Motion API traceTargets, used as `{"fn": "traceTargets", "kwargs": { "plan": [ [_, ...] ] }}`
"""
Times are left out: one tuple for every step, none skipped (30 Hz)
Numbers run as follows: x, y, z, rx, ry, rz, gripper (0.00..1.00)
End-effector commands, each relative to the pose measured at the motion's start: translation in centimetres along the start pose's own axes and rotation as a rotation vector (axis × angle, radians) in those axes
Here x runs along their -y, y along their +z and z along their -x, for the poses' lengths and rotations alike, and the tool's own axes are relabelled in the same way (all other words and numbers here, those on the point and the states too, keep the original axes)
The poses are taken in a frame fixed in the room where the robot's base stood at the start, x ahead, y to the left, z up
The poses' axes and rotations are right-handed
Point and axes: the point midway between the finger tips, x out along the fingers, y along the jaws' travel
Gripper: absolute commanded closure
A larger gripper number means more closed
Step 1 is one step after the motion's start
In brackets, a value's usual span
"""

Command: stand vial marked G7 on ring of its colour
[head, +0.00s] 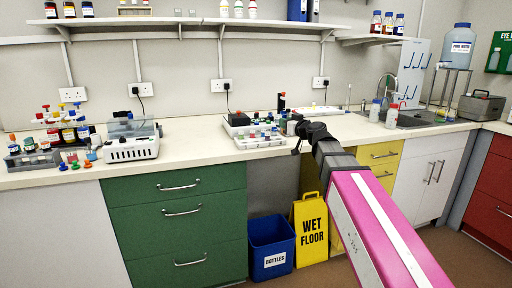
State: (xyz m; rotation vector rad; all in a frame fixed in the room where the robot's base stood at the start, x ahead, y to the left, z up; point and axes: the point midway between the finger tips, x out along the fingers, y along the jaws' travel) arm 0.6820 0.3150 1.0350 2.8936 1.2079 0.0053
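My gripper (296,135) is at the end of my arm, over the right end of a white tray (262,143). It is small and dark, and I cannot tell whether it is open or shut or holds anything. The tray holds several small vials with coloured caps. More small capped vials stand in a grey rack (33,160) at the far left of the bench, and several coloured pieces lie in front of a stand of bottles there. No G7 marking can be read, and I cannot pick out the coloured rings.
A white bench device (132,146) stands right of the rack. The worktop (190,140) between it and the tray is clear. A sink (415,119) and bottles are at the right. A blue bin (271,247) and a yellow wet-floor sign (309,232) stand below.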

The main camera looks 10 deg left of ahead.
Motion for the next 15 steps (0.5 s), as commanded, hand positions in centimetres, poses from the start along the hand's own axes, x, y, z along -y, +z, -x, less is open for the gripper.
{"fn": "traceTargets", "kwargs": {
  "plan": [
    [2.2, -0.6, -0.5, -0.002, -0.058, 0.001, 0.97],
    [3.3, -1.0, -0.7, -0.003, -0.091, 0.001, 0.97],
    [4.8, -1.4, -1.0, -0.003, -0.132, 0.002, 0.97],
    [5.7, -1.7, -1.1, -0.003, -0.159, 0.002, 0.97],
    [6.7, -1.9, -1.2, -0.002, -0.187, 0.001, 0.97],
    [7.7, -2.3, -1.3, -0.003, -0.217, 0.001, 0.97],
    [8.4, -2.5, -1.4, -0.003, -0.237, 0.001, 0.97],
    [9.0, -2.8, -1.4, -0.003, -0.255, 0.001, 0.97],
    [9.8, -3.0, -1.5, -0.003, -0.275, 0.001, 0.97],
    [10.2, -3.2, -1.5, -0.003, -0.287, 0.001, 0.97],
    [10.6, -3.3, -1.5, -0.003, -0.297, 0.001, 0.97],
    [10.9, -3.4, -1.5, -0.002, -0.308, 0.001, 0.97],
    [11.1, -3.5, -1.5, -0.002, -0.313, 0.0, 0.97],
    [11.2, -3.5, -1.5, -0.002, -0.316, 0.0, 0.97],
    [11.3, -3.5, -1.5, -0.002, -0.319, 0.0, 0.97]
  ]
}}
